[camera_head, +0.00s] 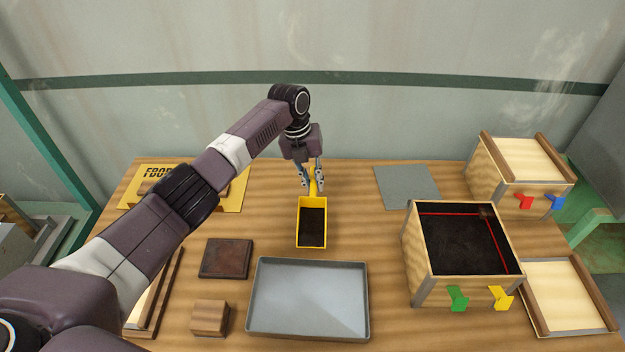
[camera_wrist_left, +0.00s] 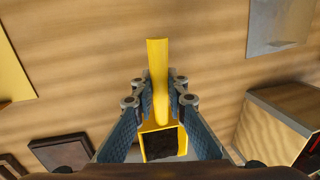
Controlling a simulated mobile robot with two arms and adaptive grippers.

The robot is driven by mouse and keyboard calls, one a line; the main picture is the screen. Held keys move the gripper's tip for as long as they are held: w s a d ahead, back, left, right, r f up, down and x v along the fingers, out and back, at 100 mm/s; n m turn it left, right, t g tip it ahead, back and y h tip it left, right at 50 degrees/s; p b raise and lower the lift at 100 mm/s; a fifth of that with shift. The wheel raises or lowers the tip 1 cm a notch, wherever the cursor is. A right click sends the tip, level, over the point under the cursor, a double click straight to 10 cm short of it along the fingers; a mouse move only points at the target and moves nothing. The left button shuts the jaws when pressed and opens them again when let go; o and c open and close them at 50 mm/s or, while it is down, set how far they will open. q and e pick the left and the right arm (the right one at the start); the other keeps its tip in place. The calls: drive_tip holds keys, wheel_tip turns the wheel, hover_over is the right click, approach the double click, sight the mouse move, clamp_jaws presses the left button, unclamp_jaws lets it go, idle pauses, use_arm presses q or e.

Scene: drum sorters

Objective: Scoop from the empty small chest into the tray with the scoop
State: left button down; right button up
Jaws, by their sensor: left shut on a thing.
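A yellow scoop (camera_head: 299,230) is in the middle of the head view, its open bin towards me with dark material inside. My left gripper (camera_head: 312,184) is shut on its handle; the wrist view shows the handle (camera_wrist_left: 157,70) between the fingers. I cannot tell whether the scoop touches the table. The empty grey metal tray (camera_head: 308,300) lies just in front of the scoop. An open wooden chest (camera_head: 420,292) stands to the right, with dark fill and a red line along its inner walls. A smaller wooden chest (camera_head: 490,183) at back right has its top covered. My right gripper is not in view.
A grey sheet (camera_head: 407,186) lies behind the open chest. A framed panel (camera_head: 565,296) lies at the right edge. A dark plate (camera_head: 226,258) and a wooden block (camera_head: 210,317) lie left of the tray. A yellow sign (camera_head: 233,195) lies at back left.

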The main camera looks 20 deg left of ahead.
use_arm(q)
drive_tip(key=shift+t, duration=0.9)
drive_tip(key=shift+s+d+r+p, duration=0.15)
drive_tip(key=shift+s+r+p, duration=0.4)
drive_tip(key=shift+p, duration=0.8)
drive_tip(key=shift+s+d+r+p, duration=0.1)
drive_tip(key=shift+s+r+p, duration=0.2)
drive_tip(key=shift+r+p, duration=0.75)
drive_tip(key=shift+s+d+r+p, duration=0.15)
drive_tip(key=shift+s+r+p, duration=0.25)
drive_tip(key=shift+p, duration=1.25)
drive_tip(key=s+p, duration=0.1)
drive_tip(key=s+r+t+p, duration=0.1)
drive_tip(key=s+r+p, duration=0.1)
drive_tip(key=shift+d+r+m+t+y, duration=0.1)
drive_tip(key=shift+d+m+t+y, duration=0.2)
drive_tip(key=shift+d+t+y, duration=0.1)
drive_tip(key=s+d+r+t+y+b, duration=0.1)
drive_tip(key=s+r+t, duration=0.3)
drive_tip(key=s, duration=0.4)
drive_tip(key=s+d+r+m+t+y+b, duration=0.1)
drive_tip(key=s+d+r+t+b, duration=0.2)
drive_tip(key=s+r+t, duration=0.2)
drive_tip(key=shift+s+d+t, duration=0.2)
drive_tip(key=shift+s+t, duration=0.3)
drive_tip(key=shift+s, duration=1.15)
